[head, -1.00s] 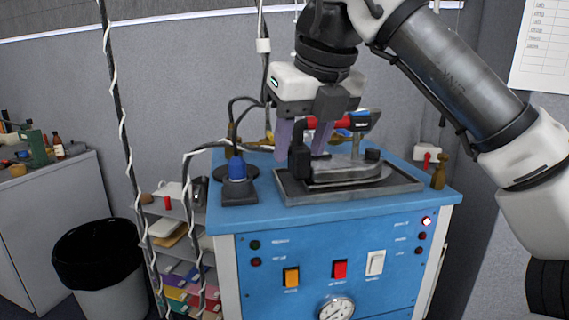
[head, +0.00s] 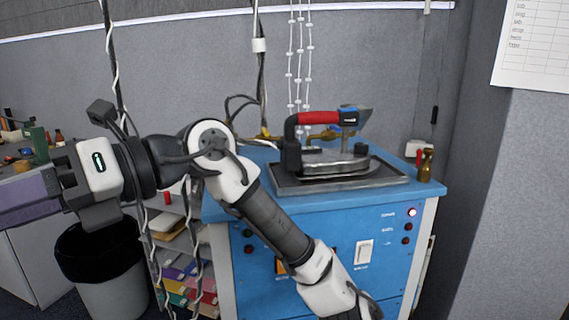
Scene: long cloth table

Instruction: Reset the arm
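My gripper (head: 25,200) is at the left edge of the head view, pointing left, with the arm folded across the front of the blue machine. The iron (head: 330,150), with a red and blue handle, rests on the dark tray (head: 395,183) on top of the blue machine (head: 400,202). My gripper is well away from the iron. My arm hides part of the machine's front panel.
A black-lined bin (head: 95,245) stands below my gripper. A cabinet (head: 25,262) with tools and bottles is behind it at the left. Shelves with coloured folders (head: 185,285) are behind my arm. A brown bottle (head: 425,165) stands at the machine's right rear. A cord hangs beside the bin.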

